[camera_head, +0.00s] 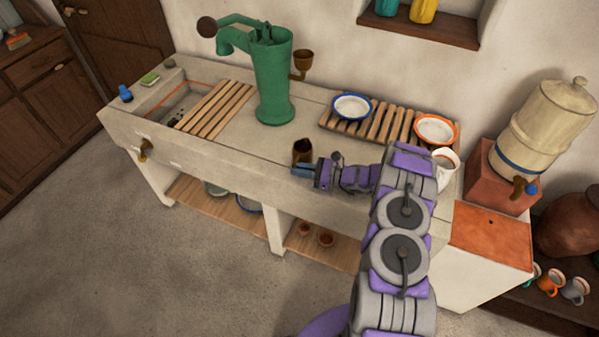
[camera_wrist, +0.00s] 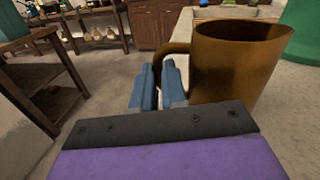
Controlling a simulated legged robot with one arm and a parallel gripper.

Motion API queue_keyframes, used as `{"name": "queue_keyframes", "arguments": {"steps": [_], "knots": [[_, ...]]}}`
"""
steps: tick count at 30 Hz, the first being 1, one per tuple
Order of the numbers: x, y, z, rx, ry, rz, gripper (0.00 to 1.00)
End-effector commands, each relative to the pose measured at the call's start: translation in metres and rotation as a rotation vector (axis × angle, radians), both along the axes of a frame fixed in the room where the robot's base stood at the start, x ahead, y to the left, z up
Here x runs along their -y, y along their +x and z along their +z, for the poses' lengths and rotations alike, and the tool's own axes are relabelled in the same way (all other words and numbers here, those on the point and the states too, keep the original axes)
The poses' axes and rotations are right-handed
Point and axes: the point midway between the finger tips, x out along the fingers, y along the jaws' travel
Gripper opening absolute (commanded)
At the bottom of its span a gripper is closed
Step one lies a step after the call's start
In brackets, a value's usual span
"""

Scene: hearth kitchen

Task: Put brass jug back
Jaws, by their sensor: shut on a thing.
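My gripper (camera_wrist: 158,84) is shut on the jug's handle. I cannot tell whether the jug's base touches the counter. A green hand pump (camera_head: 273,80) stands behind it, with a small brass cup (camera_head: 303,62) on a bracket at its right side.
A slatted rack at the right back carries a blue-rimmed plate (camera_head: 352,106) and an orange-rimmed plate (camera_head: 436,129). A white mug (camera_head: 445,165) is beside my arm. A sink basin with a wooden slat board (camera_head: 215,107) is at the left.

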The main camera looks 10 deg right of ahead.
Motion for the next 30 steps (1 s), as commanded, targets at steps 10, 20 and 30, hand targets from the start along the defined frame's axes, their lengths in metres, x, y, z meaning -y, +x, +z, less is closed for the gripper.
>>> {"name": "queue_keyframes", "arguments": {"steps": [10,20,30], "knots": [[-0.0006,-0.0005,-0.0064,0.000,0.001,0.001,0.00],[-0.0004,-0.0007,-0.0085,-0.002,0.001,0.000,0.36],[0.0006,-0.0008,-0.0050,-0.001,0.000,0.000,0.38]]}}
